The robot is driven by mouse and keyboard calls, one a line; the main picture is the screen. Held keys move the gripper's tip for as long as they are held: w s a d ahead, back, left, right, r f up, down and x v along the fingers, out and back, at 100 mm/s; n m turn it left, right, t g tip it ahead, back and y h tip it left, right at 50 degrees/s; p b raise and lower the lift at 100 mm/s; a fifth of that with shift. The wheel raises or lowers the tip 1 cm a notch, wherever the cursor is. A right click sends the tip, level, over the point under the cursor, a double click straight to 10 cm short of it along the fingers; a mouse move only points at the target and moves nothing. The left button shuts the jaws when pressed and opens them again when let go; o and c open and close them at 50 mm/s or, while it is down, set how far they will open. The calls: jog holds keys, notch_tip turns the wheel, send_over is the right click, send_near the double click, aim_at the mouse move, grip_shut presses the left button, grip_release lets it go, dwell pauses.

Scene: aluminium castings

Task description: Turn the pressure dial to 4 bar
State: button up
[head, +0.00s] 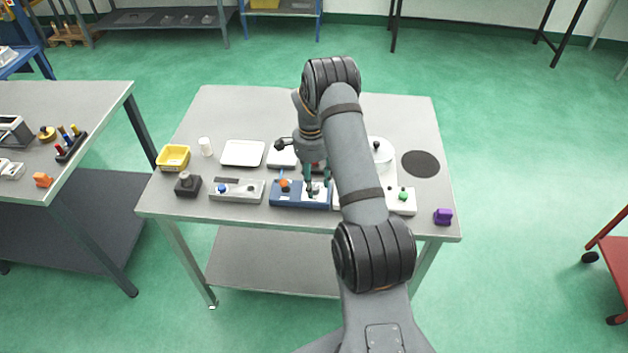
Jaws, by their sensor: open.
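My gripper (317,186) points down over the right part of a blue panel (286,202) near the front of the table. Its fingers are apart, with no held thing visible between them; whether they touch the panel cannot be told. The blue panel has an orange knob (285,184) on its left and a pale plate on its right, partly behind the fingers. A grey panel with a blue knob (222,188) lies to the left. A white panel with a green knob (403,195) lies to the right, partly hidden by my arm. No scale is legible, so I cannot tell which is the pressure dial.
The grey table (165,205) also bears a yellow bin (172,158), a white cylinder (205,146), a white tray (242,153), a black block (187,185), a black disc (420,164) and a purple piece (443,216). My arm hides the middle right. The back strip is mostly clear.

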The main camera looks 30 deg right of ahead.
jog(key=shift+f, duration=0.35)
jog(key=shift+c, duration=0.5)
grip_shut()
